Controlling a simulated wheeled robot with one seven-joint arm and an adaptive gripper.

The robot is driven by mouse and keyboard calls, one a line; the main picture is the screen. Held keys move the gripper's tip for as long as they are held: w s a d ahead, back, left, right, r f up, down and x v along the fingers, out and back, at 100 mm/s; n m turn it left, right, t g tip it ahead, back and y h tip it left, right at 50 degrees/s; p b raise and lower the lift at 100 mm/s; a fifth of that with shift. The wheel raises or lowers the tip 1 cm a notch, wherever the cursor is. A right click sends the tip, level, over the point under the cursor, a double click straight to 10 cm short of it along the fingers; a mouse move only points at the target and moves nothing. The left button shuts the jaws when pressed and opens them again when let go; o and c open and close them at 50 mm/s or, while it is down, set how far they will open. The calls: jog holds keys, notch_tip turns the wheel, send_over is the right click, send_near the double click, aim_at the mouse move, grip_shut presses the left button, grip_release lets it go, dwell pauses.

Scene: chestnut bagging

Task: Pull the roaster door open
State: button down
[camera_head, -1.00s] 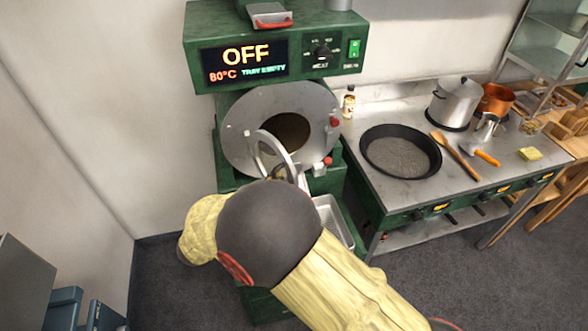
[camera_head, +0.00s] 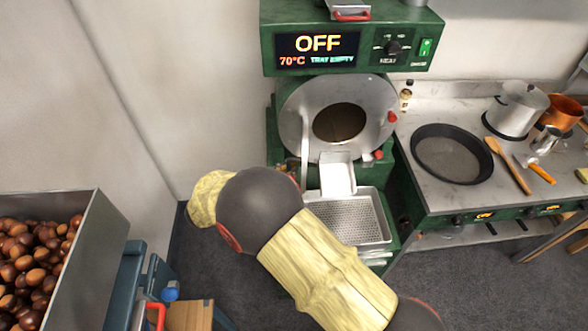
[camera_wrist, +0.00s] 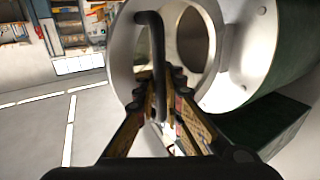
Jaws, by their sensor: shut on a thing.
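The green roaster (camera_head: 270,50) has a round grey drum face with a dark round opening (camera_head: 340,122), uncovered in the head view. Its door (camera_head: 305,142) stands swung out at the left of the opening, seen almost edge-on. In the wrist view the door (camera_wrist: 122,62) is a pale round rim, with the roaster drum (camera_wrist: 232,75) to its right. My gripper (camera_wrist: 160,98) is shut on the dark door handle (camera_wrist: 156,45), which runs up between its fingers. In the head view my arm hides the gripper and handle.
A metal chute (camera_head: 337,178) and a perforated tray (camera_head: 352,222) sit below the opening. A steel bin (camera_head: 92,240) of chestnuts stands at the left. A counter with a black pan (camera_head: 452,155) and pots is at the right. The grey floor behind my arm is clear.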

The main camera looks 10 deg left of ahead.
jog(key=shift+s+f, duration=0.15)
jog(key=c, duration=2.2)
grip_release()
jog(key=shift+a, duration=0.1)
jog(key=v, duration=0.7)
jog(key=shift+s+a, duration=0.2)
jog(key=shift+a, duration=0.05)
